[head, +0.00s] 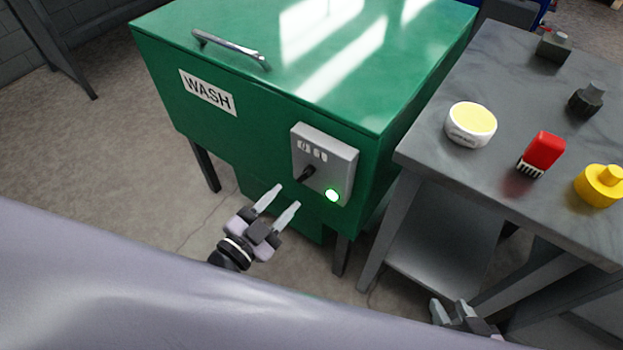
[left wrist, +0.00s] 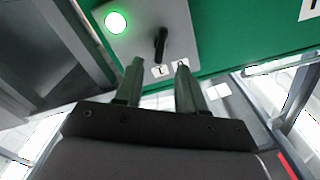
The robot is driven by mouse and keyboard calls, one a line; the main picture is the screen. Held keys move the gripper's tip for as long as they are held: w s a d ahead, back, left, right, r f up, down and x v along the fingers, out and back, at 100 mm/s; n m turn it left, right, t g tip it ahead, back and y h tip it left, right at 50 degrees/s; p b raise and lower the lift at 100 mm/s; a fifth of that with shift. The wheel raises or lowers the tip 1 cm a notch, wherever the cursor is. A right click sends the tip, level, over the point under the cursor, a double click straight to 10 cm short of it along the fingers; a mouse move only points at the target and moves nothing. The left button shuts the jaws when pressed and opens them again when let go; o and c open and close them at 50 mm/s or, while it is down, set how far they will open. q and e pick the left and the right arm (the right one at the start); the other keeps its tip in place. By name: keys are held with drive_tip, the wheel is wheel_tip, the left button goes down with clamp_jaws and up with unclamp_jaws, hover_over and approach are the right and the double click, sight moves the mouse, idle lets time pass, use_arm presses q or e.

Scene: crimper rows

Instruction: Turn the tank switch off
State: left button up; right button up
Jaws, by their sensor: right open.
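The green wash tank (head: 225,135) has a grey switch panel (head: 342,162) on its front. A black switch lever (head: 308,173) sticks out of the panel; it shows in the left wrist view (left wrist: 160,45), pointing toward one of the small white labels (left wrist: 160,71). The round lamp (head: 332,195) on the panel is lit green. My left gripper (head: 287,197) is open and empty, in front of and below the panel. In the left wrist view the lever appears beyond the gap between the fingertips, apart from them. My right gripper (head: 448,304) is open at the bottom right, partly hidden.
A grey table (head: 510,75) stands right of the tank. On it are a white tub with a yellow top (head: 471,124), a red brush (head: 542,154), a yellow knobbed piece (head: 600,186) and dark pieces (head: 586,98). The floor left of the tank is clear.

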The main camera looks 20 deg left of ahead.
sight(303, 179)
use_arm(q)
drive_tip(key=shift+b+x, duration=0.4)
drive_tip(key=shift+x, duration=3.1)
clamp_jaws()
